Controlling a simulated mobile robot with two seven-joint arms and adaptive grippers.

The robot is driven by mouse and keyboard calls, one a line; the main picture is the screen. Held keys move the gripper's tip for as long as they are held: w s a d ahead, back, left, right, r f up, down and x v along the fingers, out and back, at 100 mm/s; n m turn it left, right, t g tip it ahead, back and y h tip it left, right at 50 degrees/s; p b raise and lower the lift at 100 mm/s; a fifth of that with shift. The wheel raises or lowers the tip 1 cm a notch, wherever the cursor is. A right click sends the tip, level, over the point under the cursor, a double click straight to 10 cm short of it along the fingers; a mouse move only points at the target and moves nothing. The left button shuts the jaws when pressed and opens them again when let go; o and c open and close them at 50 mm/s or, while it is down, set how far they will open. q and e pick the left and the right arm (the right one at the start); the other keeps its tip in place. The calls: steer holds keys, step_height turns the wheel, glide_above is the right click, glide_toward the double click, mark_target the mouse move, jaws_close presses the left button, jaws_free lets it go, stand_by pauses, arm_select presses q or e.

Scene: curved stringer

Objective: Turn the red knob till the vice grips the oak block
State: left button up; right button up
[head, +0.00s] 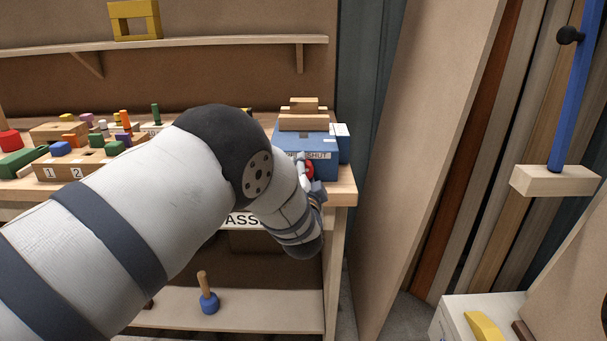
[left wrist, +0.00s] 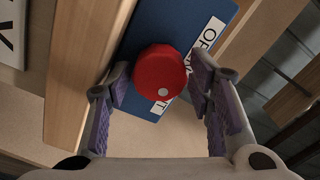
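The red knob (head: 310,170) is on the front of the blue vice (head: 322,143), at the right end of the workbench. In the left wrist view the knob (left wrist: 158,70) is round, with a white dot near its lower edge. My left gripper (left wrist: 158,78) is open, with its purple-padded fingers on either side of the knob and a visible gap on each side. In the head view my left gripper (head: 314,184) is at the knob, partly hidden by my arm. A wooden block (head: 303,122) sits at the vice's top; its jaw contact cannot be told. My right gripper is not in view.
The vice's white label (left wrist: 207,37) is partly hidden by the knob. Several coloured pieces and a numbered wooden block (head: 75,166) lie on the left of the bench. A blue-based plunger-like tool (head: 208,300) stands on the lower shelf. Tall boards (head: 430,150) lean at the right.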

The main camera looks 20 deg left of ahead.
arm_select(q)
steer(key=v, duration=0.7)
steer(key=shift+s, duration=0.25)
steer(key=shift+o, duration=0.2)
steer(key=shift+d, duration=0.1)
steer(key=shift+o, duration=1.1)
steer(key=shift+s+n, duration=0.15)
steer(key=shift+n, duration=0.25)
steer(key=s+d+n+p, duration=0.15)
steer(key=s+n, duration=0.25)
steer(key=n, duration=0.9)
steer(key=b+x, duration=0.1)
steer(key=x, duration=1.1)
steer(key=shift+s+a+b, duration=0.1)
steer(key=shift+a+b, duration=0.05)
steer(key=shift+b, duration=0.2)
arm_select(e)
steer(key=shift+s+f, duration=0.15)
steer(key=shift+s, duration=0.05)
